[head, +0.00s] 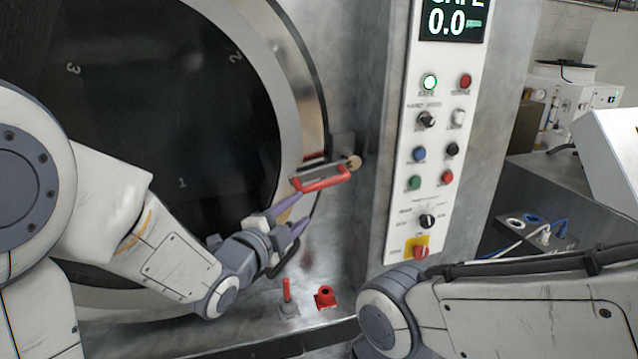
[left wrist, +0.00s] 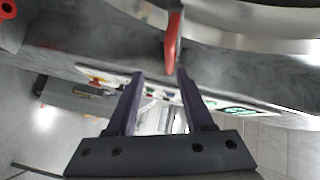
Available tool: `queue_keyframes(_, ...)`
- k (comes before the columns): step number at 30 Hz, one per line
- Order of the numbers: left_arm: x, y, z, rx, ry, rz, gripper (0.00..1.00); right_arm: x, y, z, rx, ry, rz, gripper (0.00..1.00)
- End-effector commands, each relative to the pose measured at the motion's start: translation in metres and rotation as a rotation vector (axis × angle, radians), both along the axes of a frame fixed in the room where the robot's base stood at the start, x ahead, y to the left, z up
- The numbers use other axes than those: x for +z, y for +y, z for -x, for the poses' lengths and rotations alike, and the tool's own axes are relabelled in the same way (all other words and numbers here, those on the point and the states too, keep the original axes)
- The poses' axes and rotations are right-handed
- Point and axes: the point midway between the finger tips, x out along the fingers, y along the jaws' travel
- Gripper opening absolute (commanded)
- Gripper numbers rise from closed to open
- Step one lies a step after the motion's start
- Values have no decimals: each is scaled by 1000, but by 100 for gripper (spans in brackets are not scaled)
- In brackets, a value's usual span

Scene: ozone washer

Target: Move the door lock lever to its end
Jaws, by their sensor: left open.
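The door lock lever (head: 322,182) is a red bar handle on a dark latch at the right rim of the round door. In the head view it lies tilted, its right end slightly higher. My left gripper (head: 303,209) is open, its purple fingertips just below the lever's left part. In the left wrist view, a red lever (left wrist: 173,42) shows nearly end-on just beyond and between the spread fingertips (left wrist: 160,74). Nothing is held, and I cannot tell whether a finger touches the lever. My right gripper is out of view; only my right arm shows at lower right.
The large dark round door (head: 150,130) fills the left. A white control panel (head: 432,150) with buttons and knobs stands to the right, its display (head: 452,20) reading 0.0. A small red upright lever (head: 287,290) and a red fitting (head: 325,297) sit below.

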Motion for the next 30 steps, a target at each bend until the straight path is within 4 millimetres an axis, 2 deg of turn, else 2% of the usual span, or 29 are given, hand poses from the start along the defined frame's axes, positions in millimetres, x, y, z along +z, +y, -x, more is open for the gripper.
queue_keyframes(3, 9, 3, -3, -8, -61, -15, 52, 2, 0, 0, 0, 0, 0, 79)
queue_keyframes(8, 13, -4, -17, -11, -74, -17, 52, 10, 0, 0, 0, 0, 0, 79)
queue_keyframes(21, 12, -36, -82, -11, -72, -16, 52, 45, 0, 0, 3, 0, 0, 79)
queue_keyframes(30, 9, -43, -96, -10, -73, -15, 52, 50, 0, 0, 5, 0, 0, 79)
